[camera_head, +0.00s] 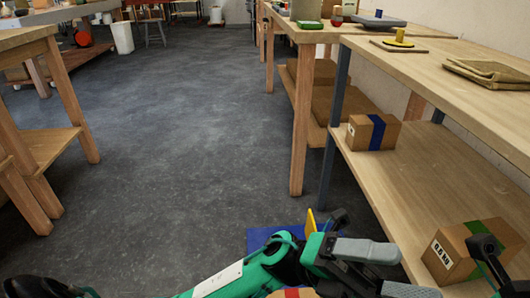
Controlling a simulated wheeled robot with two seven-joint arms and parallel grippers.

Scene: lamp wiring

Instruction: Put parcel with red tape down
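A brown parcel with red tape (292,293) shows only as a small strip at the bottom edge. My green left arm and gripper hide much of it, and the rest is outside the picture. My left gripper (388,270) reaches in from the left, close beside this parcel, with two grey fingers spaced apart. I cannot tell whether any part of it grips the parcel. A black and green part of my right arm (488,255) shows at the lower right edge, in front of the green-taped parcel. Its fingertips cannot be made out.
A parcel with blue tape (360,132) and a parcel with green tape (443,258) sit on the lower shelf (430,170) of the right bench. A blue flat patch (262,237) shows behind my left arm. Trays (490,72) lie on the bench top. The grey floor (190,130) is open.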

